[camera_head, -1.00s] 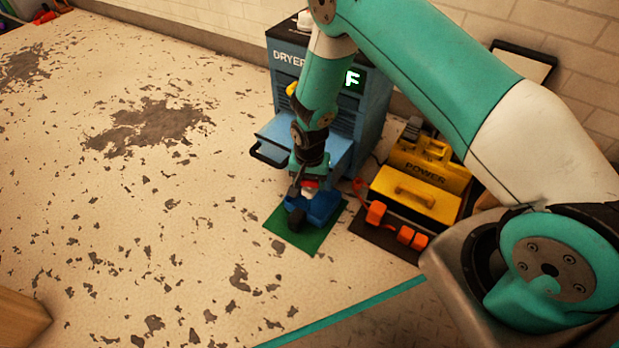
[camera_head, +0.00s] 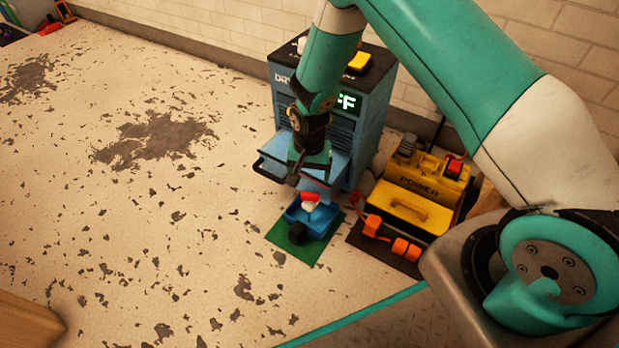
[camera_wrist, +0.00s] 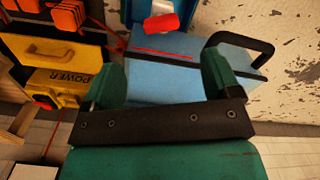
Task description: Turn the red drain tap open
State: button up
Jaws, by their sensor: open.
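The red drain tap (camera_head: 311,196) has a red handle above a white part, over a blue tray (camera_head: 333,225) on a green mat (camera_head: 279,229). In the wrist view the red handle (camera_wrist: 163,24) lies nearly crosswise at the top, with the white part (camera_wrist: 161,7) beyond it. My gripper (camera_wrist: 162,80) is open, with its two green fingers apart and a blue surface of the dryer below them. The tap is ahead of the fingertips, not between them. In the head view my gripper (camera_head: 310,172) is above and behind the tap; its fingertips are hard to make out.
The blue dryer (camera_head: 371,125) stands behind the tap, with a black handle (camera_head: 268,166) sticking out at left. A yellow POWER box (camera_head: 405,203) and orange plugs (camera_head: 403,248) lie to the right. The worn floor at left is mostly clear.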

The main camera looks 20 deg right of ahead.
notch_tip(320, 180, up, 6)
jog(key=p, duration=0.2)
jog(key=shift+r, duration=0.25)
